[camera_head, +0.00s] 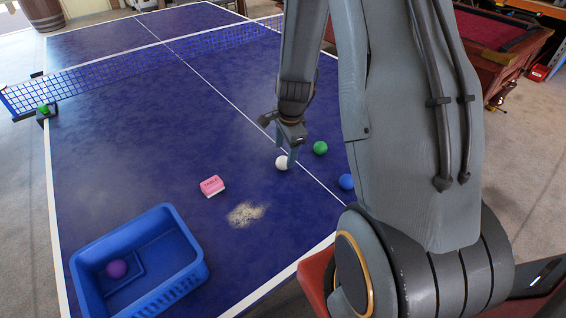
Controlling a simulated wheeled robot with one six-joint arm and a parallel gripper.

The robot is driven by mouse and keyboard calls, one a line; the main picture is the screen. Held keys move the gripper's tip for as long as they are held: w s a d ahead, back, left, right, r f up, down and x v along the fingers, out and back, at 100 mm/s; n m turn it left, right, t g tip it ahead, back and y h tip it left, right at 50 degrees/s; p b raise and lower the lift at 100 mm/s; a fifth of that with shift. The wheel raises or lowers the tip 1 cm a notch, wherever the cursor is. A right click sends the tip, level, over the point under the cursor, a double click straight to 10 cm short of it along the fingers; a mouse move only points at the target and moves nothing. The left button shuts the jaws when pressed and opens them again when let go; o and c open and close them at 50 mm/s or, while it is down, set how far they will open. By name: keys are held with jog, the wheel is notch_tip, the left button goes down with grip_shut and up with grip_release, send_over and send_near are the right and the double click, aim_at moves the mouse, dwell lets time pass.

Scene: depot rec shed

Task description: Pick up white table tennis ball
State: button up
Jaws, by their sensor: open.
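The white table tennis ball (281,163) lies on the blue table tennis table (130,130), near the white centre line. My gripper (287,157) points down right at the ball, with one finger overlapping the ball's right side in the picture. The gripper is open. The other finger is hard to make out, and I cannot tell whether a finger touches the ball.
A green ball (320,147) and a blue ball (346,181) lie to the right. A pink and white box (212,186) and a pale patch (246,214) are to the left. A blue crate (191,283) holds a purple ball (117,268). The net (150,66) crosses behind.

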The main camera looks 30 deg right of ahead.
aim_at(284, 159)
jog(key=f, duration=0.3)
jog(key=w+f, duration=0.1)
jog(key=f, duration=0.1)
jog(key=shift+r, duration=0.1)
jog(key=c, duration=1.1)
